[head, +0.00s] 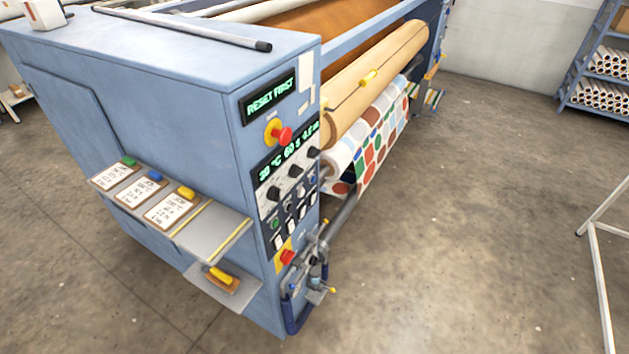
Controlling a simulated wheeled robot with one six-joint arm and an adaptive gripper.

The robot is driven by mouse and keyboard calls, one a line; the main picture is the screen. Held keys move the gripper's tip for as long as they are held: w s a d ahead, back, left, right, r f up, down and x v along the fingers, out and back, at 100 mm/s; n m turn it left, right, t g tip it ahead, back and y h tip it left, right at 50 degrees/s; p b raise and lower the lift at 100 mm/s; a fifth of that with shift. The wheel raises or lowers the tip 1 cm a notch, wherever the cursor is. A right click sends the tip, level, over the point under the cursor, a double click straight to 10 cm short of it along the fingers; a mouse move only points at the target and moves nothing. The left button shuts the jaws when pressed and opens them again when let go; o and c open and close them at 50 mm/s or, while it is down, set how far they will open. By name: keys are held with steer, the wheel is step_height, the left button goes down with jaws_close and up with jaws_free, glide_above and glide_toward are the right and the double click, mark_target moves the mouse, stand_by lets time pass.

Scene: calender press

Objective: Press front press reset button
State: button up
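The blue press (175,85) stands at the left, with its narrow control end facing me. Its upper display (270,95) reads "RESET FIRST". Below it is a red mushroom button (283,136) on a yellow base. A second display (287,152) shows green figures. Under that, the control panel (285,205) holds black knobs and rows of small buttons, among them a blue one (312,181) and a green-ringed one (275,223). Another red button (288,257) on a yellow plate sits lower. The labels are too small to read, so I cannot tell which is the reset button. My gripper is not in view.
A side shelf (215,236) with clipboards sticks out left of the panel. Below the panel, metal fittings and a blue tube (291,315) stick out. Patterned fabric (375,140) hangs from the press. A white frame (598,260) stands at the right. The floor between is clear.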

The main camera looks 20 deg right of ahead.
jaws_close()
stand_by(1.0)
